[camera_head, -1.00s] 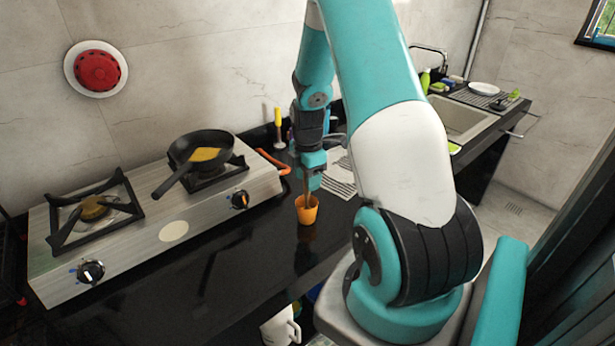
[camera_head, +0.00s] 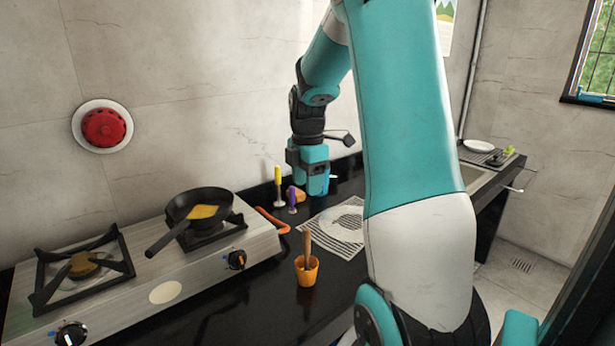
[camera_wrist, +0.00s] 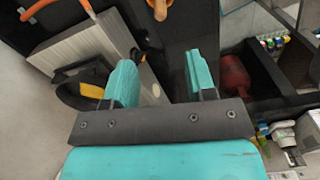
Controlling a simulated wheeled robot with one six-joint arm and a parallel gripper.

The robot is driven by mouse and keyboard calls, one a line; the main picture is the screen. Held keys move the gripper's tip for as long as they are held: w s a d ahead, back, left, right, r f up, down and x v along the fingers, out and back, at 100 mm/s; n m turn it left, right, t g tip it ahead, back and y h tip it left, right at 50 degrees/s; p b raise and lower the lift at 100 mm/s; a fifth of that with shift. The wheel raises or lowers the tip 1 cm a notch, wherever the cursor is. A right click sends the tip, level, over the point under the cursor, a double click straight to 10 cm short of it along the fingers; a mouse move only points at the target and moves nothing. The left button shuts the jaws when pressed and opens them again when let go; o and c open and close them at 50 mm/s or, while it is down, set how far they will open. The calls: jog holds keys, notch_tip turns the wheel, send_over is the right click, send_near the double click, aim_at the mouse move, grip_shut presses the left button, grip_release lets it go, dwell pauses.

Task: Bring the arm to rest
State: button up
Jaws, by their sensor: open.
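My gripper (camera_head: 311,183) hangs above the black counter in the head view, pointing down, behind and above the orange cup. In the wrist view my gripper (camera_wrist: 160,82) shows two teal fingers spread apart with nothing between them. The orange cup (camera_head: 306,276) stands upright on the counter with a brown wooden-looking handle (camera_head: 307,245) sticking up out of it. The cup and handle also show at the top edge of the wrist view, where the handle (camera_wrist: 159,10) is cut off. My gripper is clear of both.
A steel stove (camera_head: 130,293) with a black pan (camera_head: 198,208) is at left. A striped cloth with a white plate (camera_head: 343,222) lies right of the cup. A yellow-handled tool (camera_head: 278,185) and a purple item (camera_head: 292,198) stand near the wall. A sink is at the far right.

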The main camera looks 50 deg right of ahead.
jog(key=s+a+r+m+t+y, duration=0.1)
jog(key=a+r+m, duration=0.1)
jog(key=a, duration=1.1)
jog(key=s+a+r+m+y, duration=0.1)
jog(key=a+r, duration=0.1)
jog(key=a, duration=1)
jog(key=s+a+m+g+y, duration=0.1)
jog(key=s+a+m+y, duration=0.1)
jog(key=s+a, duration=1.1)
jog(key=shift+a+m, duration=0.35)
jog(key=shift+m, duration=0.45)
